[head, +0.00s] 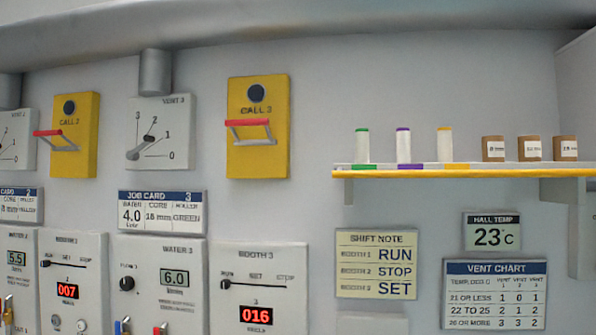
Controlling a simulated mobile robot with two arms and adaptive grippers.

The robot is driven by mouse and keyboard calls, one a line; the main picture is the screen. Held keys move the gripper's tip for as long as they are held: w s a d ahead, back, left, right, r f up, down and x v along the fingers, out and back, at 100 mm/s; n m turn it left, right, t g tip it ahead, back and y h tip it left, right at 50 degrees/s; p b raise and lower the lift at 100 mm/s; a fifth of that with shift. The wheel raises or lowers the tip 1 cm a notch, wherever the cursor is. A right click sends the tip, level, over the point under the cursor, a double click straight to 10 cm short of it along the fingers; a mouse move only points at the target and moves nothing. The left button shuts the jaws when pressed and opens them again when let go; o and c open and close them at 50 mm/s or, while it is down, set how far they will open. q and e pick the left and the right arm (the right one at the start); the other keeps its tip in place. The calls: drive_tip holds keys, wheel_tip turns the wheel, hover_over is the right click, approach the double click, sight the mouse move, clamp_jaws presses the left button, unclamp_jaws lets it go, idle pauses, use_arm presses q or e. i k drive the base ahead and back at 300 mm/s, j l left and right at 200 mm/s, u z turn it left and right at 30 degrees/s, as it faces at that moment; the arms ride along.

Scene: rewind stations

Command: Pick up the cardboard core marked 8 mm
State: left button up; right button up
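Three brown cardboard cores stand upright in a row on the right part of the wall shelf (420,172). They are the left core (493,139), the middle core (530,140) and the right core (565,138). Each has a white label on its front. The labels are too small and blurred to read surely, so I cannot tell which core is marked 8 mm. Neither of my grippers shows in the head view.
White rollers with green (362,146), purple (403,146) and yellow (444,146) bands stand left of the cores. Yellow call panels with red-gripped levers (258,127) stick out at left. A shift note (376,264) and vent chart (495,294) hang below the shelf.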

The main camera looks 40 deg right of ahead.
sight(493, 147)
drive_tip(key=k+l+z, duration=0.4)
drive_tip(key=z, duration=1.9)
